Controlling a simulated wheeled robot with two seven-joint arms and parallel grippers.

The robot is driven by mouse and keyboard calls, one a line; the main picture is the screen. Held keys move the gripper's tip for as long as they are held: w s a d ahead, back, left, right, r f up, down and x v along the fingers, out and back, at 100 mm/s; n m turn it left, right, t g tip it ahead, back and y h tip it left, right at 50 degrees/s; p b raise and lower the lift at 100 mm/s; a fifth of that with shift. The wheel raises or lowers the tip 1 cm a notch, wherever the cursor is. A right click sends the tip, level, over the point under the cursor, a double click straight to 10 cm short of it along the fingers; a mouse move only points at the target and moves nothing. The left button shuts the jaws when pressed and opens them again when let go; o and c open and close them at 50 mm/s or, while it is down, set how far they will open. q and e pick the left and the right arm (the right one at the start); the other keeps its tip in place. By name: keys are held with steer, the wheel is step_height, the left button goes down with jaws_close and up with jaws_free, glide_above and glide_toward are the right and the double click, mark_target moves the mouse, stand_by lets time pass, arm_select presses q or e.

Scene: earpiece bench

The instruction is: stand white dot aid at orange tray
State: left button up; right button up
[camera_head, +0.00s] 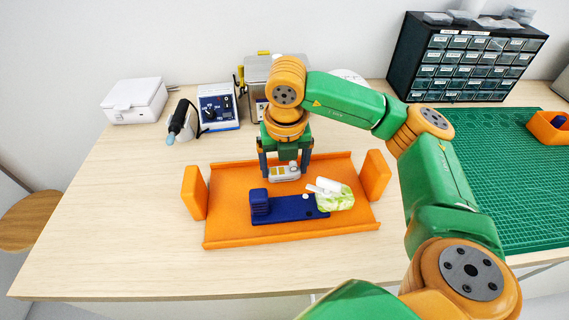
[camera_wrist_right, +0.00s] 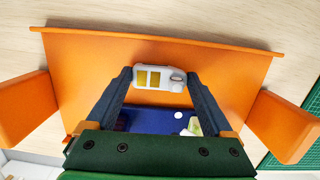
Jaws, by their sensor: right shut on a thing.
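The orange tray (camera_head: 230,182) lies on the bench; it also fills much of the right wrist view (camera_wrist_right: 225,70). My right gripper (camera_head: 285,170) points down over its back part. It is shut on a small grey-white piece with two gold patches (camera_wrist_right: 158,78), held between the fingertips; this piece also shows in the head view (camera_head: 285,173). I cannot tell whether it touches the tray, and no white dot shows on it. A blue block (camera_head: 285,209) lies in the tray with a white dot on it (camera_head: 305,196). My left gripper is out of view.
A pale green and white item (camera_head: 336,199) lies at the blue block's right end. Orange uprights (camera_head: 194,192) and (camera_head: 375,175) flank the tray. A soldering station (camera_head: 217,107), white box (camera_head: 134,101) and drawer cabinet (camera_head: 465,62) stand behind. The bench left of the tray is clear.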

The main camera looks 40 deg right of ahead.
mark_target(285, 174)
steer(key=shift+f+b, duration=0.25)
steer(key=shift+b, duration=0.05)
stand_by(0.5)
steer(key=o, duration=1.1)
steer(key=shift+r, duration=0.35)
steer(key=r, duration=0.6)
steer(key=shift+s+a+r+p, duration=0.2)
steer(key=shift+s+a+p, duration=0.05)
steer(key=shift+s+p, duration=0.15)
step_height(285, 174, up, 9)
steer(key=p, duration=0.9)
steer(key=shift+s+r, duration=0.1)
steer(key=shift+r, duration=0.05)
